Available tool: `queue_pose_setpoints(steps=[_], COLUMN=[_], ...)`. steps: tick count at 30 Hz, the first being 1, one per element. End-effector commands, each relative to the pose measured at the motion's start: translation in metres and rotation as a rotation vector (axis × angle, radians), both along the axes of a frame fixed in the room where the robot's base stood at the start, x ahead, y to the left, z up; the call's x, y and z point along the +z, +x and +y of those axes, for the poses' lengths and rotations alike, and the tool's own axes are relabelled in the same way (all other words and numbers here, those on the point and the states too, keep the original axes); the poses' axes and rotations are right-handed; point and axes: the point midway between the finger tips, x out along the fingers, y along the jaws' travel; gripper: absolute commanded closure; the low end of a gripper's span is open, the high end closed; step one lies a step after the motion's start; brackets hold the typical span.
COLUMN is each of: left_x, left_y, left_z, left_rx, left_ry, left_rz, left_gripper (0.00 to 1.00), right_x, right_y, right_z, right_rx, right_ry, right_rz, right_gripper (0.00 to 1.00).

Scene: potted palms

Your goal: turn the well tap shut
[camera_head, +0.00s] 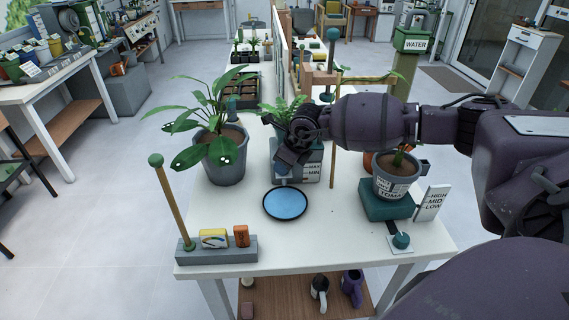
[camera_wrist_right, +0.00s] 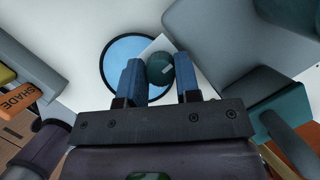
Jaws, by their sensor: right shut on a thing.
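The well is a grey box (camera_head: 312,165) with MAX and MIN marks, behind a round blue dish (camera_head: 285,204) of water with a dark rim. My right gripper (camera_head: 283,170) points down at the front left of the well and hides its tap in the head view. In the right wrist view the tap shows as a dark teal round knob (camera_wrist_right: 160,68) with a small pale mark. The dish (camera_wrist_right: 125,66) lies beside the knob. My left gripper is not in view.
A large leafy plant in a grey pot (camera_head: 226,160) stands left. A potted tomato (camera_head: 397,180) stands right on a teal base, near another knob (camera_head: 401,240) and a HIGH-MID-LOW sign (camera_head: 432,203). A wooden post (camera_head: 168,200) rises at front left. The table's front middle is clear.

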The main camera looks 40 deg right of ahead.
Motion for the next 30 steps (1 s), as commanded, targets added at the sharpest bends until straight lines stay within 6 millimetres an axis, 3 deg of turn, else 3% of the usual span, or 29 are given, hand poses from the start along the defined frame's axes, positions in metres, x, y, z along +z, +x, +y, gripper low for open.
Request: queue_pose_setpoints(steps=[2,3,7,19,30], left_x=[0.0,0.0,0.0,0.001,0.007], left_y=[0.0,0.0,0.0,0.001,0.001], left_z=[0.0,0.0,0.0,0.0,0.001], left_rx=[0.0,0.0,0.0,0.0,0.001], left_ry=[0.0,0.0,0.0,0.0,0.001], left_rz=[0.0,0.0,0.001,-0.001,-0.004], left_gripper=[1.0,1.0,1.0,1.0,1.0], right_x=[0.0,0.0,0.0,0.007,0.064], right_y=[0.0,0.0,0.0,-0.002,-0.024], right_z=[-0.001,-0.001,-0.001,-0.002,-0.01], right_rx=[0.0,0.0,0.0,0.0,-0.001], right_ry=[-0.002,-0.002,-0.002,-0.002,-0.003], right_rz=[0.0,0.0,0.0,-0.001,-0.004], right_gripper=[0.93,0.65,0.45,0.44,0.44])
